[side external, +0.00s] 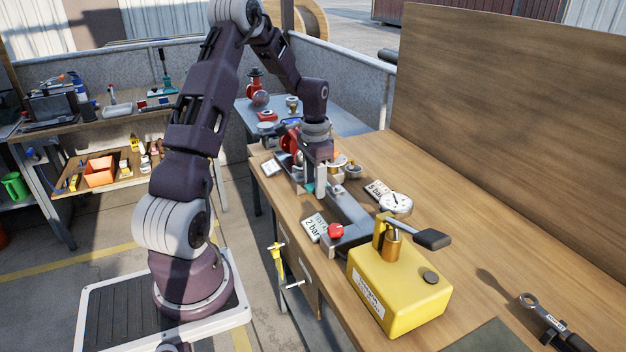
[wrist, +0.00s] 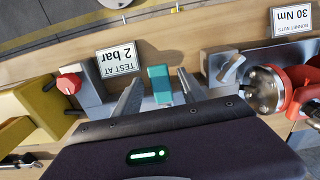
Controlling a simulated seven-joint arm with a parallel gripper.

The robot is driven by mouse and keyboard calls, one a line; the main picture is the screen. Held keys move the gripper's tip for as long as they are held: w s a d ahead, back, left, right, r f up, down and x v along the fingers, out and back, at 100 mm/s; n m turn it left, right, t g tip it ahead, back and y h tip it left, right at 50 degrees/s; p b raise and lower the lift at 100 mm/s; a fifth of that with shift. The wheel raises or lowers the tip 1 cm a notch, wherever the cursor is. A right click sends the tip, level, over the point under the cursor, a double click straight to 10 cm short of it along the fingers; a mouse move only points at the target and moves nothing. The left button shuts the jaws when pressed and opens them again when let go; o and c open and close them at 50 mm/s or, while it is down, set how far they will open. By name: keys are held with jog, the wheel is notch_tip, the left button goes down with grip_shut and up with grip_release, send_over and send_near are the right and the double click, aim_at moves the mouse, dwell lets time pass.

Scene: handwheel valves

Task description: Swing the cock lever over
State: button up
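A teal lever end (wrist: 160,84), which looks like the cock lever, stands between the two fingers of my gripper (wrist: 160,92) in the wrist view. The fingers are apart, with a gap seen on each side of the teal piece, so my gripper is open around it. In the side view, my gripper (side external: 311,184) points down over the grey valve fixture on the bench, and only a bit of teal shows beside its fingers. The lever's pivot and lower part are hidden.
A grey block with a red knob (side external: 336,230) and a yellow pump (side external: 399,283) stand nearer the camera. A gauge (side external: 396,203) and a "2 bar" card (side external: 314,227) are close by. A red flanged valve (wrist: 292,90) is right in the wrist view. A torque wrench (side external: 545,318) lies front right.

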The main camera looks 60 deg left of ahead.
jog(key=shift+r, duration=3.05)
jog(key=shift+r, duration=0.1)
